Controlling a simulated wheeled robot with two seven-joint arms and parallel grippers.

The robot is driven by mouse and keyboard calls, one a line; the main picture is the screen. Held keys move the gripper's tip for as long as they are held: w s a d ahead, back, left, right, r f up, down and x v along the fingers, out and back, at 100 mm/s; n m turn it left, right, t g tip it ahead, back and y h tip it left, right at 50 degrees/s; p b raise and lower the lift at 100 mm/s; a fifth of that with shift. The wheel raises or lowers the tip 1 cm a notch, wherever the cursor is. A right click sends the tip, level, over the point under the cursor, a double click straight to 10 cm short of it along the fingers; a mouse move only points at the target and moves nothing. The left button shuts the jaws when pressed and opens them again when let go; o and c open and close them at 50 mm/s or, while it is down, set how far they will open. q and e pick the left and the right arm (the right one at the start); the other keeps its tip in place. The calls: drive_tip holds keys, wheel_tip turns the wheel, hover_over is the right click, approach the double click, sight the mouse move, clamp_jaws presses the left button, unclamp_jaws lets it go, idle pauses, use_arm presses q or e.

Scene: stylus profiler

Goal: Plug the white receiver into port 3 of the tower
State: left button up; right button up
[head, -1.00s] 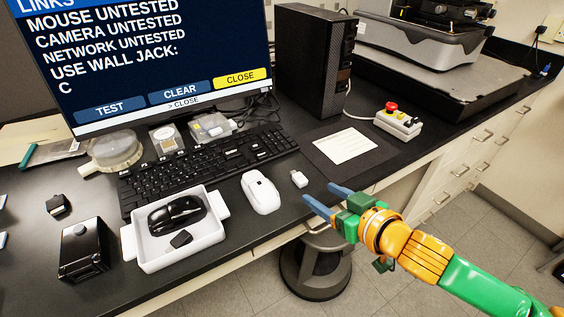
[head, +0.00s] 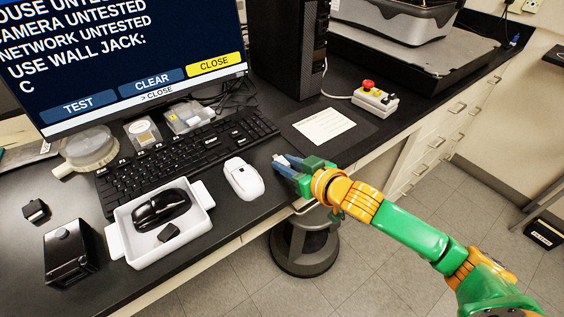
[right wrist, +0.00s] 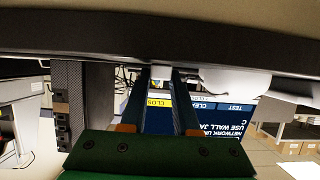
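The white receiver (right wrist: 160,73) shows between my right fingertips in the right wrist view, close to both. In the head view my right gripper (head: 282,163) covers most of it, at the desk's front edge to the right of the mouse. The pictures do not settle whether the fingers press on it. The black tower (head: 285,45) stands upright at the back, right of the monitor. In the right wrist view the tower (right wrist: 68,85) appears at the left with several dark sockets; I cannot read port numbers. My left gripper is not in view.
A white mouse (head: 243,178) lies left of my right gripper. A white tray (head: 190,232) holds a black mouse. The keyboard (head: 185,157) is behind. A card (head: 324,126) on a dark mat and a red-button box (head: 375,98) lie to the right.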

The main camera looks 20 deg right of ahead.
sight(287, 165)
clamp_jaws()
drive_tip(key=shift+r, duration=0.2)
wheel_tip(287, 165, up, 4)
drive_tip(key=p, duration=0.5)
drive_tip(key=shift+w, duration=0.1)
drive_tip(key=w+r+p+v, duration=0.1)
drive_tip(key=r+p+v, duration=0.1)
drive_tip(key=p+v, duration=1)
drive_tip(key=v, duration=0.4)
drive_tip(key=shift+s+a+r, duration=0.15)
drive_tip(key=shift+r, duration=0.2)
